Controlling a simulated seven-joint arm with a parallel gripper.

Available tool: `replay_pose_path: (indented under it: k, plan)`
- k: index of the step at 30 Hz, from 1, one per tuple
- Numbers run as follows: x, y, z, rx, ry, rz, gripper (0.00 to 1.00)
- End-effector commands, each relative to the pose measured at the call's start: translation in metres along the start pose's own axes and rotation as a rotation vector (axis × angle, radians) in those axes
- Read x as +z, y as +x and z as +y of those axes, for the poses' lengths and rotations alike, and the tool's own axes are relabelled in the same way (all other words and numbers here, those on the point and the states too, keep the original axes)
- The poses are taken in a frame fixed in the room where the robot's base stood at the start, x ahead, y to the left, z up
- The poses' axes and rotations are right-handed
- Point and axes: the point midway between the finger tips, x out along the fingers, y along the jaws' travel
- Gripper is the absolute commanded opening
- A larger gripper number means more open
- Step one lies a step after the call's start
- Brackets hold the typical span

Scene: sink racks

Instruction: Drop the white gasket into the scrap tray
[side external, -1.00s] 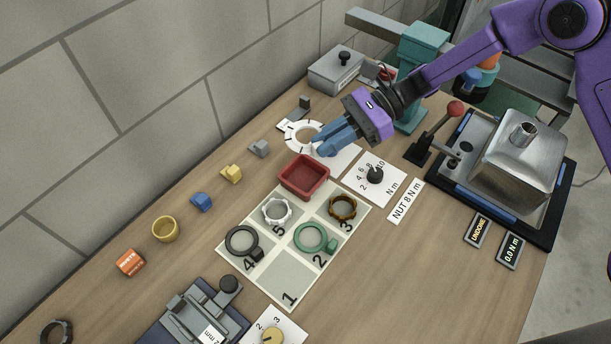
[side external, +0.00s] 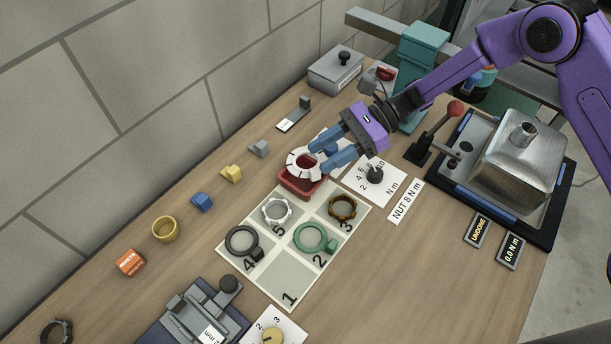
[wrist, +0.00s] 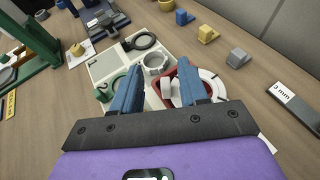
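The white gasket (side external: 292,162), a flat ring with dark marks, is over the red scrap tray (side external: 299,187). The tray's red shows through and around the ring. I cannot tell whether the gasket rests on the tray or is just above it. My gripper (side external: 319,156) is open at the gasket's right side, its blue fingers spread. In the wrist view, the gasket (wrist: 217,85) shows on both sides of my right finger, which hides part of it, and the tray (wrist: 184,64) shows behind.
A numbered mat (side external: 289,283) in front of the tray holds a white ring (side external: 265,210), a brown ring (side external: 332,208), a green clamp (side external: 300,238) and a black clamp (side external: 231,241). A dial card (side external: 388,189) lies right of the tray. Small blocks line the wall side.

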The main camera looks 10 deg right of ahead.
Motion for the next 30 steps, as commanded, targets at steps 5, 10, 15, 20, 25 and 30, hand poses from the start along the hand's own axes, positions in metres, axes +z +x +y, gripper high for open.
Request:
replay_pose_path:
  k: [5, 10, 15, 20, 25, 30]
  plan:
    - [0.0, -0.003, 0.0, -0.001, 0.0, 0.0, 0.43]
    - [0.0, -0.024, -0.001, -0.004, 0.0, 0.0, 0.43]
    - [0.022, -0.039, 0.0, -0.001, -0.005, 0.0, 0.43]
    - [0.045, -0.049, 0.0, -0.001, -0.004, 0.0, 0.43]
    - [0.06, -0.055, 0.0, 0.0, -0.001, 0.0, 0.43]
    - [0.065, -0.057, 0.0, 0.0, 0.0, 0.0, 0.43]
